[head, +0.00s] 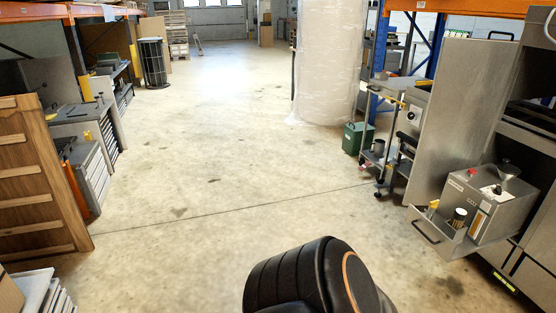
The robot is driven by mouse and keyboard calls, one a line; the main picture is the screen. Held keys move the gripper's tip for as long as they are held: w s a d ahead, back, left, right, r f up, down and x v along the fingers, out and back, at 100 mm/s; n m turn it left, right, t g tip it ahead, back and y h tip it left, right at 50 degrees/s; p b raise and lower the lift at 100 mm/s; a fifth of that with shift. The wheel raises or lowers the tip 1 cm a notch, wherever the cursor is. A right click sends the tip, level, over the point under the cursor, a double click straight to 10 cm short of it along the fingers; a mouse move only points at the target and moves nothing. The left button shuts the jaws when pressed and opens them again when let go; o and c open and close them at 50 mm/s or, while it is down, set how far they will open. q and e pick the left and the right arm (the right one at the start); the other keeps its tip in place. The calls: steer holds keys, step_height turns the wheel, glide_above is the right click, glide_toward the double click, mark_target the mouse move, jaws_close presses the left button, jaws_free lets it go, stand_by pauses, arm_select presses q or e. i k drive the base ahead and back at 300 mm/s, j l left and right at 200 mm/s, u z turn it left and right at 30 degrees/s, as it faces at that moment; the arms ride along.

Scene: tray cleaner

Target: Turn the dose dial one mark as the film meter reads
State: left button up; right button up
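A grey metal box-shaped unit (490,207) stands at the right. It has a dark funnel (507,170), a red knob (472,173) and a small white plate with a dark mark (493,190) on top. A narrow orange-yellow strip (477,222) is on its front. I cannot tell which part is the dose dial or the film meter, and no marks or reading are legible. Neither of my grippers is in view; a black part of my own arm shows at the bottom centre.
An open metal tray (428,231) juts out beside the unit, holding a dark cylinder (459,217) and a yellow piece (433,206). A tall metal panel (461,110) stands behind it. A cart (384,135) and green box (357,138) stand farther back. The middle floor is clear.

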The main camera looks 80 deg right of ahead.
mark_target(498, 190)
steer(key=z, duration=3.8)
